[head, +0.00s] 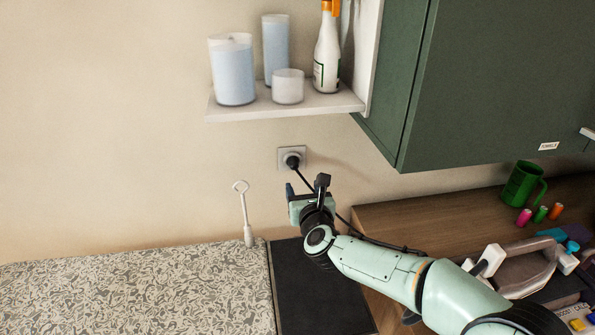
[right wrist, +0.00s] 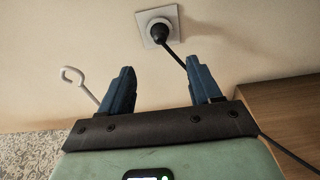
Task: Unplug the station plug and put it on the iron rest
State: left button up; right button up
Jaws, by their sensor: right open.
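The black station plug (head: 292,161) sits in a white wall socket (head: 283,152) below the small shelf, with its cord running down to the right. The plug also shows in the right wrist view (right wrist: 158,33), at the top and beyond the fingertips. My right gripper (head: 306,184) is open and empty, just below the plug and apart from it. Its two blue fingers (right wrist: 163,85) point toward the wall. A grey iron (head: 527,270) lies at the lower right of the head view, on a dark surface that may be the iron rest. My left gripper is not in view.
A white shelf (head: 340,104) with jars and a bottle hangs above the socket. A green cabinet (head: 480,85) is at the upper right. A white hook-like tool (head: 243,210) stands left of my gripper.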

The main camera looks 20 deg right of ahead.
aim_at(295, 165)
jog(key=p+x, duration=0.1)
jog(key=x, duration=0.3)
jog(key=p+x, duration=0.2)
jog(key=x, duration=0.2)
jog(key=p+x, duration=0.1)
jog(key=x, duration=0.3)
jog(key=shift+w+r+p, duration=0.25)
jog(key=shift+r+p, duration=0.05)
jog(key=shift+r, duration=0.05)
jog(key=shift+w+d+f, duration=0.15)
jog(key=shift+w+f, duration=0.1)
jog(key=shift+w, duration=0.25)
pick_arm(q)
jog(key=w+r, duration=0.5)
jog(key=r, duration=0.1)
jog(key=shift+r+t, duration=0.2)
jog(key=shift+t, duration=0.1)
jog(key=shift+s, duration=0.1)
pick_arm(e)
jog(key=shift+s, duration=0.1)
grip_shut()
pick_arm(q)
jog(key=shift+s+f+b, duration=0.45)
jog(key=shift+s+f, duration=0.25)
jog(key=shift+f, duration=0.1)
pick_arm(e)
jog(key=shift+s, duration=0.55)
